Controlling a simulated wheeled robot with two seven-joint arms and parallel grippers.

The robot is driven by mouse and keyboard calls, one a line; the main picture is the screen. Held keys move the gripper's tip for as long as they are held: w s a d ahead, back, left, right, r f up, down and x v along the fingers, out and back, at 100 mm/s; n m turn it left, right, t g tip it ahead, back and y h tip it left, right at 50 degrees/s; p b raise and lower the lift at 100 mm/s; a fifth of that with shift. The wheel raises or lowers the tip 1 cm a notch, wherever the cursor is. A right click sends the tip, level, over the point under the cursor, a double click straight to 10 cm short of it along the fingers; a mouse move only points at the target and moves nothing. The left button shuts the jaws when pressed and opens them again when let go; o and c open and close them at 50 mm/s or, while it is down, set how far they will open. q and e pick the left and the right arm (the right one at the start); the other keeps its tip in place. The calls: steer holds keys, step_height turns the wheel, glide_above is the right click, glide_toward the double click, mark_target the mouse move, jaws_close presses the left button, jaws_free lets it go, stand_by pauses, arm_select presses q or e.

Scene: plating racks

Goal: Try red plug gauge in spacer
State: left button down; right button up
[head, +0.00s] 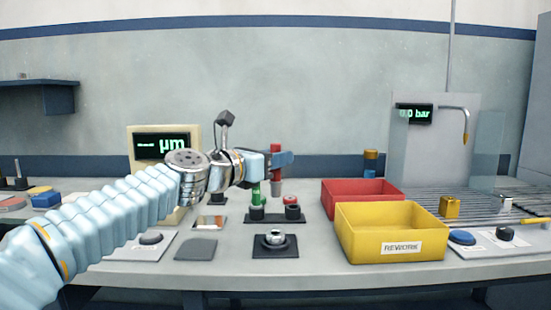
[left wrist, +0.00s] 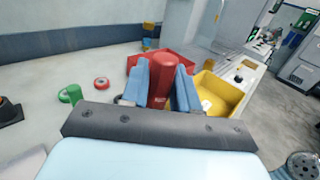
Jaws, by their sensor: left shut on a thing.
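My left gripper (head: 281,160) is shut on the red plug gauge (head: 275,154), which hangs upright above the table. In the left wrist view the red gauge (left wrist: 160,86) stands between the two blue fingers. Its lower metal end shows just below the fingers in the head view, over the dark gauge holder (head: 270,217). A green gauge (head: 256,196) stands in that holder, beside dark sockets. The spacer, a metal ring (head: 275,238), sits on a dark square base in front of the holder, apart from the gauge. My right gripper is not in view.
A yellow bin (head: 355,243) marked REWORK and a red bin (head: 335,203) stand to the right. A gauge with a µm display (head: 162,146) is behind my left arm. A grey pad (head: 197,249) lies left of the spacer. A wire rack (head: 470,203) is far right.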

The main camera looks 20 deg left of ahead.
mark_target(275, 180)
arm_select(q)
step_height(275, 180, down, 7)
steer(key=b, duration=0.5)
steer(key=shift+r, duration=0.2)
steer(key=shift+f+b, duration=0.75)
steer(key=shift+b, duration=0.15)
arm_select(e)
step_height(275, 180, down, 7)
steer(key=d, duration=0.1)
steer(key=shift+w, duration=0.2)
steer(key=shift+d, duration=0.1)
arm_select(q)
steer(key=shift+f+b, duration=0.3)
steer(key=shift+f, duration=0.05)
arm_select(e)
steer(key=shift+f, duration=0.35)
arm_select(q)
steer(key=shift+r, duration=0.1)
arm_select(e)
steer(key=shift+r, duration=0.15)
arm_select(q)
steer(key=shift+r+p, duration=2.5)
steer(key=shift+p, duration=0.2)
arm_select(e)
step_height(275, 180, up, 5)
